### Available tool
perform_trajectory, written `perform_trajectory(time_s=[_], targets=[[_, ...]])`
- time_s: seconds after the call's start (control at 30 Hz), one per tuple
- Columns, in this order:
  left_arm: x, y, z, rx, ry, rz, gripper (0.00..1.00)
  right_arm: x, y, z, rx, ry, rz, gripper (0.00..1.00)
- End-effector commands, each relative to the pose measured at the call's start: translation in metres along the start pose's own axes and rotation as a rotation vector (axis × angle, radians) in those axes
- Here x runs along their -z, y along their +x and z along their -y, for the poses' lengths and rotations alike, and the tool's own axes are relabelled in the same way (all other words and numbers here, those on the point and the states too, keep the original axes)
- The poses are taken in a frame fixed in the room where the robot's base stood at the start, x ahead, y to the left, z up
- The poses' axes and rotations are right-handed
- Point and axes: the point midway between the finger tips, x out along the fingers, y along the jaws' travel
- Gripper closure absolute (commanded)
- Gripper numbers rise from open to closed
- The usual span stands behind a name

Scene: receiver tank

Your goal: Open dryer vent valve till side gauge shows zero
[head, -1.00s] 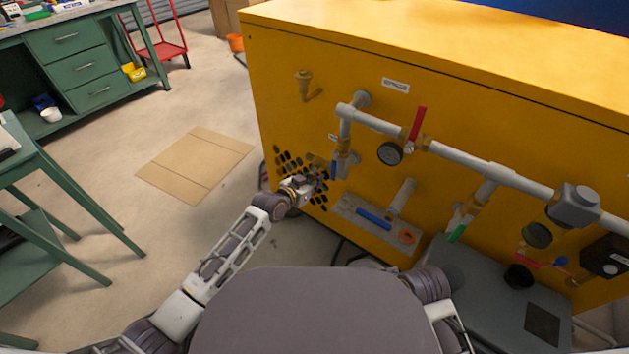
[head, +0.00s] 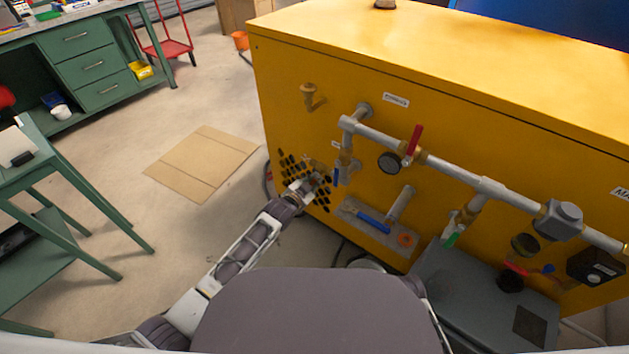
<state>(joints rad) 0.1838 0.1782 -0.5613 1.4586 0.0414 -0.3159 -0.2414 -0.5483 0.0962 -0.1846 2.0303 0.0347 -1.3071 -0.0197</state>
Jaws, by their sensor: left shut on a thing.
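My left gripper (head: 318,181) is in front of the black perforated grille on the yellow cabinet (head: 285,80). It is shut on a small valve part there, mostly hidden by the fingers. A blue lever (head: 337,174) hangs just right of the fingertips, below a vertical pipe; I cannot tell whether they touch. A round gauge (head: 389,163) hangs under the grey pipe. A second round gauge (head: 525,244) is farther right. Both dials are too dark and small to read. My right gripper is out of view.
A red lever (head: 412,140) stands up on the grey pipe. A grey box (head: 465,305) stands lower right. Cardboard (head: 203,163) lies on open floor, with green tables at left.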

Motion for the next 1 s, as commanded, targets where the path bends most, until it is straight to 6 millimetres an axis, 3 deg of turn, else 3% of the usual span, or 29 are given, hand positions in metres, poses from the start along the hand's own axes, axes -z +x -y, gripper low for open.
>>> perform_trajectory(time_s=[0.4, 0.97, 1.0], targets=[[0.001, 0.000, 0.009, 0.064, 0.153, -0.001, 1.00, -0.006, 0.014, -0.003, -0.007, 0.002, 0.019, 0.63], [0.001, 0.000, 0.010, 0.073, 0.176, -0.001, 1.00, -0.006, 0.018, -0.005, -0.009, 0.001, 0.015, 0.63], [0.001, 0.000, 0.010, 0.073, 0.176, -0.001, 0.81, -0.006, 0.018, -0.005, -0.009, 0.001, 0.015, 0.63]])
